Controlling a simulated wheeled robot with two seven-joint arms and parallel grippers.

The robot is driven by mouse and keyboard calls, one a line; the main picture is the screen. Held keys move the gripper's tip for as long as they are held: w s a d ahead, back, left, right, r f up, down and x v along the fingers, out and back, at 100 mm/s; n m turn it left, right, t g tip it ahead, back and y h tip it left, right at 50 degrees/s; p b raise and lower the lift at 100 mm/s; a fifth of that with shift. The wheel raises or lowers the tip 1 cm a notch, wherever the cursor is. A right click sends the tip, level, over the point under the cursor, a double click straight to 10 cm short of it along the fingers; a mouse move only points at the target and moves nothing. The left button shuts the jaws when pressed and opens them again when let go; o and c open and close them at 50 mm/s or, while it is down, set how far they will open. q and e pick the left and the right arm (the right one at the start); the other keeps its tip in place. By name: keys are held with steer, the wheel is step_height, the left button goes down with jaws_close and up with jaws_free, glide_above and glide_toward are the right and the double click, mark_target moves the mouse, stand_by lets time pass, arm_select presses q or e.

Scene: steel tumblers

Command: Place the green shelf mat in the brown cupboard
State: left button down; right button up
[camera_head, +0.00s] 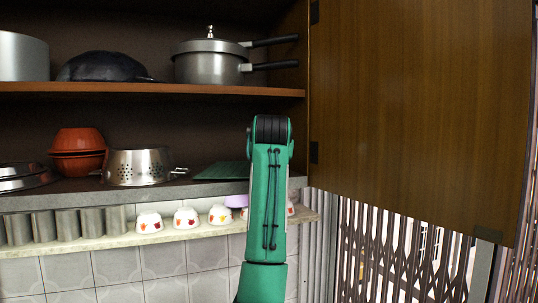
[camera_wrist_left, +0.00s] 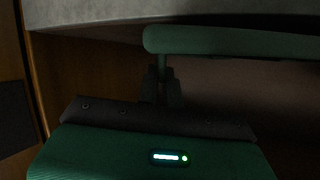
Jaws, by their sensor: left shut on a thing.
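The green mat (camera_head: 222,171) is inside the brown cupboard (camera_head: 200,90), lying low over the grey lower shelf to the left of my arm. Whether it touches the shelf cannot be told. My left arm reaches up into the cupboard and hides its gripper in the head view. In the left wrist view my left gripper (camera_wrist_left: 162,88) is shut on the mat, which shows as a green strip (camera_wrist_left: 235,41). My right gripper is not in view.
Red bowls (camera_head: 78,140), a perforated steel pot (camera_head: 137,167) and steel plates (camera_head: 24,178) stand left on the lower shelf. A pressure cooker (camera_head: 208,65) stands above. The open door (camera_head: 420,100) is right. Small cups (camera_head: 186,217) line a ledge below.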

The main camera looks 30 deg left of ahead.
arm_select(q)
steer(key=shift+f, duration=0.35)
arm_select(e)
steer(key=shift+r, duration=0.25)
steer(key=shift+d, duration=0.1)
arm_select(q)
steer(key=c, duration=1.6)
jaws_free()
steer(key=shift+o, duration=0.2)
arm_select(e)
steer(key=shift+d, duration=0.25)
